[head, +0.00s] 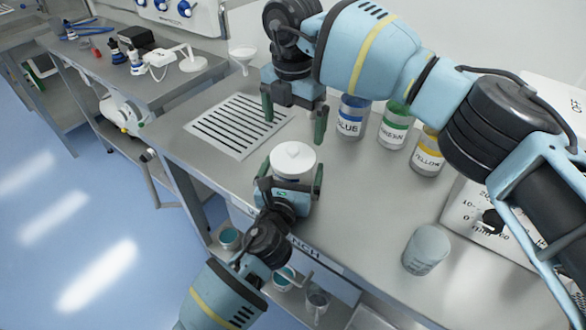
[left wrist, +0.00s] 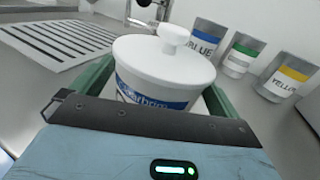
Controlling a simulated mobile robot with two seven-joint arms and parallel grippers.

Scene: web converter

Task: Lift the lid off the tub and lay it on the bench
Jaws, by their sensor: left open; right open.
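The white tub (head: 292,180) stands upright near the front edge of the steel bench (head: 345,220). Its round white lid (head: 292,157) with a knob on top is seated on it. In the left wrist view the lid (left wrist: 160,65) and the tub's blue-labelled body (left wrist: 135,88) are close ahead. My left gripper (head: 292,172) is open, with one green finger on either side of the tub; I cannot tell whether they touch it. My right gripper (head: 294,118) is open and empty above the bench, just behind and above the lid, fingers pointing down.
A slotted grate (head: 238,126) lies left of the tub. A grey cup (head: 425,250) and a white printed board (head: 470,215) are at right. Bench between tub and cup is clear.

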